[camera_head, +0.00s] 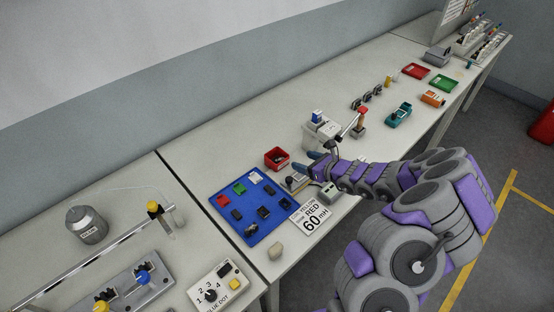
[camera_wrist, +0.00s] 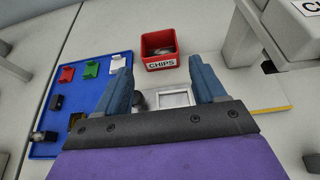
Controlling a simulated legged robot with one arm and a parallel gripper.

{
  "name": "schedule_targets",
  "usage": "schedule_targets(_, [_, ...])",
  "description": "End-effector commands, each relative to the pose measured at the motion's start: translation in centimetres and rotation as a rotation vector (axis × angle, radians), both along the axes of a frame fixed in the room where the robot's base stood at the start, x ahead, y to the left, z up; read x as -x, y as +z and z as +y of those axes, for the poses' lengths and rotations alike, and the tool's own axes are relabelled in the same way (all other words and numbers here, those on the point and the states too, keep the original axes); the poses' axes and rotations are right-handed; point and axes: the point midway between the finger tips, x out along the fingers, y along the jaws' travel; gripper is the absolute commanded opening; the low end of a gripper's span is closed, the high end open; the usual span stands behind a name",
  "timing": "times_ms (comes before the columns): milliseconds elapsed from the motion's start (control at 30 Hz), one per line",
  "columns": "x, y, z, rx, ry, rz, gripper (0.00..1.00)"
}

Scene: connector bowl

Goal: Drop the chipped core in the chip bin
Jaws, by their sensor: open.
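The chip bin (camera_wrist: 160,64), a small red open box with a white CHIPS label, stands beyond my fingertips in the wrist view. It also shows in the head view (camera_head: 277,158), beside the blue tray. Greyish pieces (camera_wrist: 163,51) lie inside it; I cannot tell whether one is the chipped core. My gripper (camera_wrist: 164,76) is open, its blue fingers apart on the near side of the bin. In the head view its fingers (camera_head: 308,161) are right of the bin. Nothing is held between them. A dark rounded thing beside the left finger is partly hidden.
A blue tray (camera_head: 243,223) with red, green, white and dark pieces lies left of my gripper. A white square fixture (camera_wrist: 175,98) sits below the fingers. A white machine (camera_head: 321,131) stands close by. A sign reading 60 mH (camera_head: 309,217) lies near the front edge.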

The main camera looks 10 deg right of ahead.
Motion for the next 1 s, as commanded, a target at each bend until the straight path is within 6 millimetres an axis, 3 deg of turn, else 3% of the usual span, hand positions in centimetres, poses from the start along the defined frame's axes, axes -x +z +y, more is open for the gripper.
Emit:
schedule_targets(200, [2.4,1.3,-1.9,-0.002,-0.002,0.001,0.7])
schedule_targets(400, [3.5,1.6,-2.5,-0.001,0.0,0.003,0.7])
schedule_targets(867, [3.6,1.7,-2.3,0.001,0.003,0.003,0.7])
schedule_targets(1000, [3.6,2.6,-1.6,0.014,0.036,-0.02,0.7])
